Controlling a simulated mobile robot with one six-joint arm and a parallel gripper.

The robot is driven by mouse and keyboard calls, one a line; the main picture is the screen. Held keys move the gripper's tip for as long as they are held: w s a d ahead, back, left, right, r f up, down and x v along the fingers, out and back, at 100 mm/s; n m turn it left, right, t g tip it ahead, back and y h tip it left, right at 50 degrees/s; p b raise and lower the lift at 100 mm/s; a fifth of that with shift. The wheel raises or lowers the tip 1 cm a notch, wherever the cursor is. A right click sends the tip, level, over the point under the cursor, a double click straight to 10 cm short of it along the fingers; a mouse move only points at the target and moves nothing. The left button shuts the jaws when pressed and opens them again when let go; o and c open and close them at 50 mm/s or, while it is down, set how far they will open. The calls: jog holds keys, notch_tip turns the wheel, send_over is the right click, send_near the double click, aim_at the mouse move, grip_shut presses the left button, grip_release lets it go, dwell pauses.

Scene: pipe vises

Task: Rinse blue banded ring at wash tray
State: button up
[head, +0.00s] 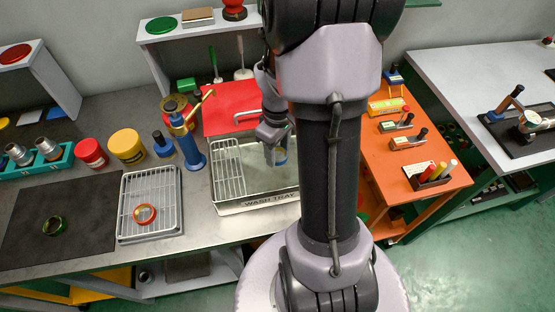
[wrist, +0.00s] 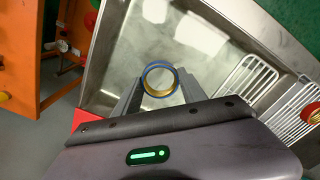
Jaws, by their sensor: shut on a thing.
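My gripper (head: 274,142) is over the wash tray (head: 257,205), partly hidden by my own arm in the head view. In the wrist view, my gripper (wrist: 159,92) is shut on the blue banded ring (wrist: 158,65), a brassy ring with a blue rim. The ring also shows as a blue patch below the jaws in the head view (head: 281,160). The steel basin of the wash tray (wrist: 98,65) lies beneath the ring. I cannot tell whether the ring touches the basin floor.
A wire rack (head: 229,174) fills the tray's left side. A drying rack (head: 150,190) left of it holds a red banded ring (head: 145,214). A green banded ring (head: 54,226) lies on a dark mat.

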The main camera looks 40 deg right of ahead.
notch_tip(320, 180, up, 6)
jog(key=p, duration=0.5)
jog(key=shift+r, duration=0.15)
dwell(1.6)
notch_tip(320, 180, up, 4)
jog(key=p, duration=0.3)
dwell(0.6)
